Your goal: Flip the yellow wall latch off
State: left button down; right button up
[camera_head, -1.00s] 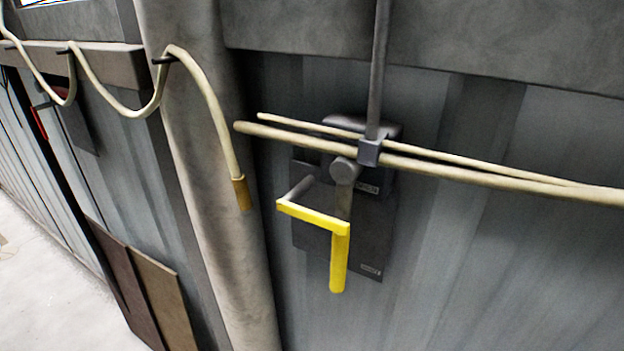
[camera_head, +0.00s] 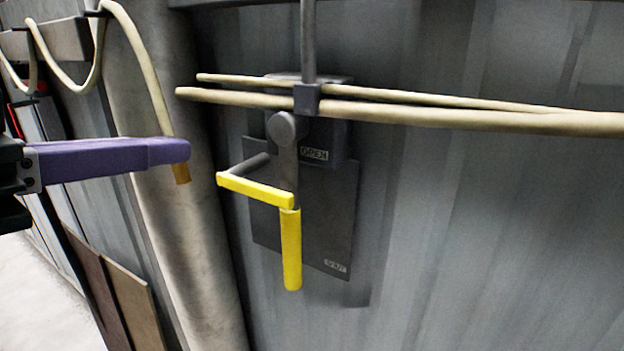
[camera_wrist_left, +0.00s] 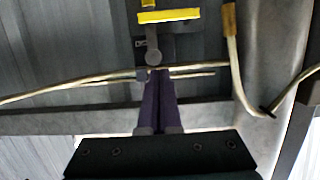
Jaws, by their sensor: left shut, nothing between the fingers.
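The yellow wall latch (camera_head: 291,245) hangs on a dark plate (camera_head: 330,215) on the metal wall, with a grey pivot at its top. Its yellow handle has a crossbar and a part pointing down, towards the lower label; an "OPEN" label sits beside the pivot. My left gripper (camera_head: 188,150), with purple fingers, is shut and empty, to the left of the latch and apart from it in the head view. In the left wrist view the latch (camera_wrist_left: 168,16) is at the top, beyond the shut fingertips (camera_wrist_left: 159,74). My right gripper is not in view.
Two cream cables (camera_head: 450,115) run across the wall just above the latch, through a grey clamp (camera_head: 307,98) on a vertical rod. A round column (camera_head: 185,240) stands left of the latch, with a hanging cable (camera_head: 145,70). Boards (camera_head: 132,305) lean at lower left.

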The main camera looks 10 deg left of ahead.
pick_arm(q)
send_over(247, 182)
jog(key=s+d, duration=0.1)
jog(key=s, duration=0.3)
notch_tip(247, 182, down, 2)
jog(key=f, duration=0.4)
jog(key=shift+w+d+f+p, duration=0.25)
jog(key=shift+d+p, duration=0.05)
jog(key=shift+p, duration=0.1)
